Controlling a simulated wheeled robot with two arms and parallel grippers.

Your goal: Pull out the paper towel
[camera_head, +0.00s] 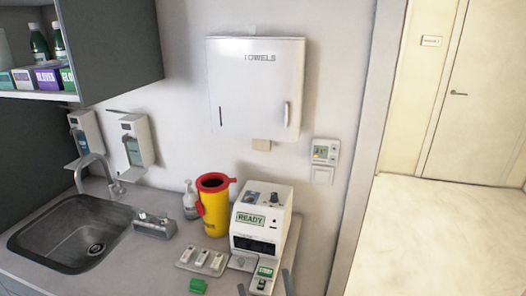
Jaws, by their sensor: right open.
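A white wall dispenser labelled "TOWELS" (255,90) hangs on the wall at the upper middle. A small beige paper towel (261,145) sticks out below its lower edge, right of the middle. My right gripper (265,287) shows only as two grey fingertips at the bottom edge. They are apart, and the gripper is open, well below and in front of the towel. A small device with a green display appears between the fingertips in the picture; contact cannot be told. My left gripper is out of view.
Below the dispenser stand a yellow sharps bin (214,212) with a red rim and a white analyser (262,222) reading "READY". A sink (70,235) is at left. A thermostat (326,151) is on the wall at right. The wall around the towel is clear.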

